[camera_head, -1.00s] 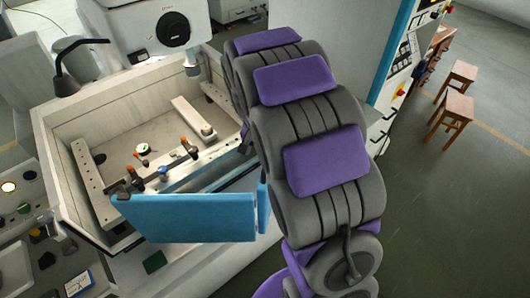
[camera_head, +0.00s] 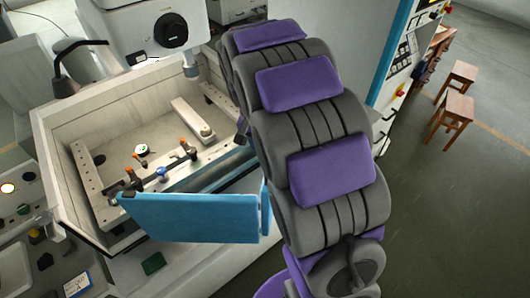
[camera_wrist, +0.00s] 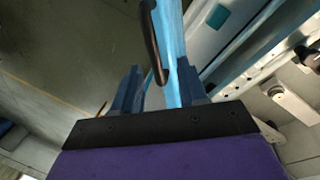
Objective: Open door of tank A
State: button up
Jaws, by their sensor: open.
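The tank (camera_head: 62,160) is a pale open box at the left of the head view. Its light blue door (camera_head: 195,219) stands swung out from the tank front, with a gap behind its right end. In the wrist view, the blue door edge (camera_wrist: 172,35) runs between the fingers of my gripper (camera_wrist: 158,85). A black bar handle (camera_wrist: 152,42) on the door's left face also reaches in between the fingers. The fingers are apart; whether they touch the handle is unclear. In the head view my gripper is hidden behind my arm.
Inside the tank are clamps with orange knobs (camera_head: 184,143) and a rail block (camera_head: 193,118). A control panel (camera_head: 25,215) stands at the left. Two wooden stools (camera_head: 455,108) stand at the right. The floor (camera_head: 455,210) right of my arm is clear.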

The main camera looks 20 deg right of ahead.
notch_tip(320, 180, up, 14)
jog(key=w+a, duration=0.1)
jog(key=a, duration=0.1)
jog(key=shift+w+a+f, duration=0.2)
jog(key=shift+w+a, duration=0.05)
jog(key=shift+w, duration=0.05)
